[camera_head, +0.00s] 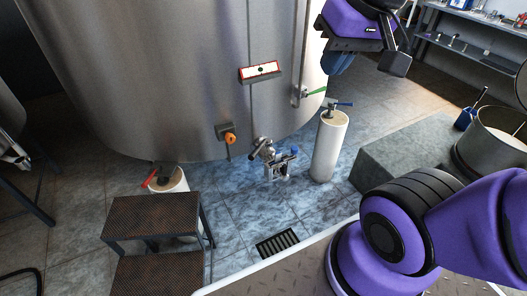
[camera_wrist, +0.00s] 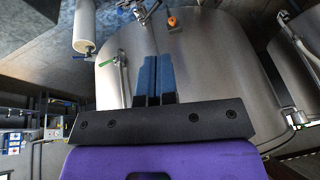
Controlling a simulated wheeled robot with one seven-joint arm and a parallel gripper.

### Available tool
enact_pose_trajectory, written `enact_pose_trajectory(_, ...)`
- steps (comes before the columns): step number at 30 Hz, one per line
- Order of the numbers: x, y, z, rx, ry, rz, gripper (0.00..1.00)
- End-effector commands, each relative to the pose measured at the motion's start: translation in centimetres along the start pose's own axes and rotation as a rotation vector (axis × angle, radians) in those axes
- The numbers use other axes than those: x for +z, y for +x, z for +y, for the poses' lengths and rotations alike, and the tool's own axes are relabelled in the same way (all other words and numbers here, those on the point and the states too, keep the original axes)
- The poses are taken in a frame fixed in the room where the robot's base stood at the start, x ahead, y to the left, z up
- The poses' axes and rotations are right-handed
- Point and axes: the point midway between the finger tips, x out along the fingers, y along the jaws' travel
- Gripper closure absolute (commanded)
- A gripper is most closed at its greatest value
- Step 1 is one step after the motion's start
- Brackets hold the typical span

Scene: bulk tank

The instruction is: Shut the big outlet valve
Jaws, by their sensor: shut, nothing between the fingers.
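The large steel tank (camera_head: 180,80) fills the left and middle of the head view. At its bottom front is a metal outlet valve (camera_head: 268,152) with a small blue part on its right side; its handle position is hard to tell. In the wrist view the valve (camera_wrist: 138,12) shows at the top edge, partly cut off. A smaller fitting with a green handle (camera_head: 316,91) sits higher on the tank's right side; it also shows in the wrist view (camera_wrist: 106,63). My gripper (camera_head: 338,66) is above and right of the valve, well apart from it. Its blue fingers (camera_wrist: 155,58) are shut and empty.
A white cylinder (camera_head: 328,148) with a blue handle stands right of the valve. An orange knob (camera_head: 230,138) is left of it. A white container (camera_head: 170,184) with a red handle and a dark step stool (camera_head: 150,216) stand at lower left. A grey block (camera_head: 400,160) is at right.

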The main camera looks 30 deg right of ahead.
Motion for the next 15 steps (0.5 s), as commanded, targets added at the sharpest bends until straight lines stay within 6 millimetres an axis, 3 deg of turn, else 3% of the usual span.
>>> enact_pose_trajectory(15, -5.5, 10.1, -2.1, -0.323, 0.525, -0.358, 1.0)
